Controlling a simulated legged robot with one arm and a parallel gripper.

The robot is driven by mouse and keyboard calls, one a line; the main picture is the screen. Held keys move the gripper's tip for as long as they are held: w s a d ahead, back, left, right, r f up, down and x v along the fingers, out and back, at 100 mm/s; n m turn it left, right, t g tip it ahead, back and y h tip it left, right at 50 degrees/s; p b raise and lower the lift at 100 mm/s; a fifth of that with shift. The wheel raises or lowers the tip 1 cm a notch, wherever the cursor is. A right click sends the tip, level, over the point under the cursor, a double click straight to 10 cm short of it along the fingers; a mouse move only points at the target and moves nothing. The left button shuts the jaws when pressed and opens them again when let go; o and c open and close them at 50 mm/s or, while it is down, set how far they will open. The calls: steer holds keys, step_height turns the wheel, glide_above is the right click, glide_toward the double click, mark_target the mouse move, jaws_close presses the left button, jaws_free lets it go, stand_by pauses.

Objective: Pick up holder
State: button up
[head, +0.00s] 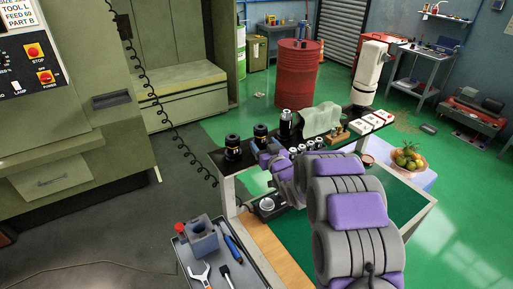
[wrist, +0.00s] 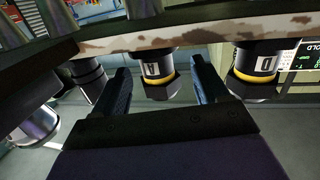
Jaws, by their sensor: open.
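Black tool holders with yellow bands stand along a dark narrow shelf in the head view, one at the left end (head: 232,148) and one beside it (head: 261,133). My gripper (head: 264,154) is low in front of the second one. In the wrist view, which looks upside down, a holder marked "A" (wrist: 158,72) lies between the two fingers of my open gripper (wrist: 160,85). I see a gap on each side of it and cannot tell whether it is fully between the pads. A holder marked "0" (wrist: 254,72) is just right of the right finger.
A taller black holder (head: 285,125) and several small silver-topped ones (head: 303,147) stand farther along the shelf (head: 214,156). A cart tray (head: 247,279) with a grey block (head: 202,240) and tools is at the front.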

mark_target(262, 140)
steer(key=shift+w+d+r, duration=0.1)
steer(key=shift+w+d, duration=0.75)
steer(key=shift+w, duration=0.1)
steer(key=w+a, duration=0.2)
steer(key=a, duration=0.1)
steer(key=w+a, duration=0.1)
steer(key=shift+a+f, duration=0.3)
steer(key=shift+f, duration=0.05)
steer(key=shift+s+a+r, duration=0.1)
steer(key=shift+d+r, duration=0.15)
steer(key=shift+d, duration=1.1)
steer(key=shift+c, duration=1.2)
steer(key=shift+d, duration=0.2)
steer(key=shift+c, duration=1.5)
steer(key=shift+a, duration=0.8)
steer(key=c, duration=0.4)
steer(key=shift+d, duration=0.2)
jaws_close()
